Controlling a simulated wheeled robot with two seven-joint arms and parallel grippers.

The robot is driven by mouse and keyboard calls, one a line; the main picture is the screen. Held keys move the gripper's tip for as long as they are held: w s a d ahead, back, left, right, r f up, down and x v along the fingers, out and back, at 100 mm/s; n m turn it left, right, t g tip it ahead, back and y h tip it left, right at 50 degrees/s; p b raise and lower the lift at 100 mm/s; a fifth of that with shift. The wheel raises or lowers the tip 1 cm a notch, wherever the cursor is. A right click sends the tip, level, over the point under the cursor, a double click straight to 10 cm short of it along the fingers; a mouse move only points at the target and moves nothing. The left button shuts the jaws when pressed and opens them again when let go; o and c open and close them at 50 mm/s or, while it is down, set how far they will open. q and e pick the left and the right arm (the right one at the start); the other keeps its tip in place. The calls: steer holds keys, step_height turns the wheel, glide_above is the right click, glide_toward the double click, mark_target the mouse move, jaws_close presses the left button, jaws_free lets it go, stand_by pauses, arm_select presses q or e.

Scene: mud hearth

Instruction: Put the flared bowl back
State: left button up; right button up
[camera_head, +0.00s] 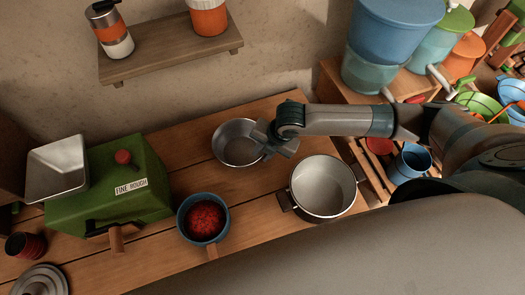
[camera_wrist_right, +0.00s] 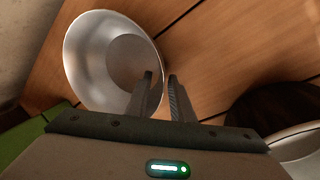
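The flared bowl (camera_head: 236,146) is a shiny silver metal bowl near the back of the wooden table, between the blue bowl and the wall side. It also shows in the right wrist view (camera_wrist_right: 92,60), wide mouth facing the camera and empty. My right gripper (camera_head: 268,140) is at the bowl's right rim. In the right wrist view my right gripper (camera_wrist_right: 160,77) has its two fingers apart, one over the bowl's inside and one just outside, with the rim seeming to lie between them. Contact with the rim cannot be told. My left gripper is not in view.
A white pot with dark handles (camera_head: 322,188) stands close to the right of the gripper. A blue bowl with red contents (camera_head: 203,218) is in front. A green grinder box (camera_head: 105,180) stands left. A wall shelf (camera_head: 170,50) holds containers. A blue water vessel (camera_head: 390,35) is behind right.

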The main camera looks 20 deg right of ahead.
steer(key=b+v, duration=0.2)
steer(key=v, duration=1)
steer(key=shift+r, duration=0.15)
